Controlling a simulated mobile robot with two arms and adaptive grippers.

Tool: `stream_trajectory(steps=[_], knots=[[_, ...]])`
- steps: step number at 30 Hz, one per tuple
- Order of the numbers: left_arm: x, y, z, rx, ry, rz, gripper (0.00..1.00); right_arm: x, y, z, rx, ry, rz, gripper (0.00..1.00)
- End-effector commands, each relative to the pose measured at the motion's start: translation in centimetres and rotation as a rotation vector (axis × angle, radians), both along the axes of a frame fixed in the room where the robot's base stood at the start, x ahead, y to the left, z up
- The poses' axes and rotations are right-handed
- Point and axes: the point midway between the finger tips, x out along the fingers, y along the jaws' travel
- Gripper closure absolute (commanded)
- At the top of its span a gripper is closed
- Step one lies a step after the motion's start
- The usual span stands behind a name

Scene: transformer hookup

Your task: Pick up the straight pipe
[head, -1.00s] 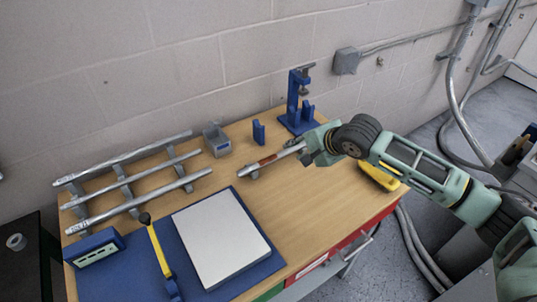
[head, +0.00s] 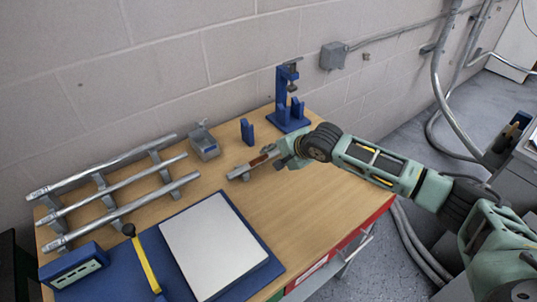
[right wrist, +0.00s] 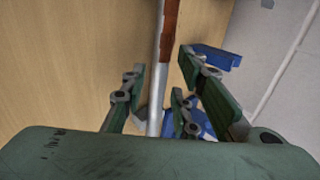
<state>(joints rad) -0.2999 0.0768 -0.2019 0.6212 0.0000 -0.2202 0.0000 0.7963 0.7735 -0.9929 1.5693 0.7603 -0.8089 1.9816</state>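A straight silver pipe (head: 240,172) with a brown band lies on the workbench (head: 300,208), its right part hidden by my right gripper (head: 284,160). The fingers are apart, with a gap on each side of the pipe. Several longer silver pipes (head: 120,184) lie on a rack at the bench's left. My left gripper is not in view.
A white plate on a blue mat (head: 270,268), a yellow-handled tool (head: 145,262) and a blue box (head: 75,268) are in front. The wall is close behind.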

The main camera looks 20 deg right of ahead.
Motion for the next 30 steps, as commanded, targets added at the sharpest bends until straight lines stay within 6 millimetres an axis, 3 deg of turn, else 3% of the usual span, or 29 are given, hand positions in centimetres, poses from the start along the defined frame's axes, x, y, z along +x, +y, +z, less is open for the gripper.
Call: stream_trajectory(steps=[5,13,23,30], knots=[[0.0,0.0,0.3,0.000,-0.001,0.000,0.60,1.2,0.5,-1.2,0.001,-0.001,0.001,0.72],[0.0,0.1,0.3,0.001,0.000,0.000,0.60,1.4,0.5,-1.5,0.000,-0.001,0.000,0.72],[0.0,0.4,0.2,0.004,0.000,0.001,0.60,1.3,0.5,-1.5,0.000,0.000,0.000,1.00],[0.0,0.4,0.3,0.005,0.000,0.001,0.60,1.3,0.5,-1.4,0.001,-0.002,0.000,1.00]])
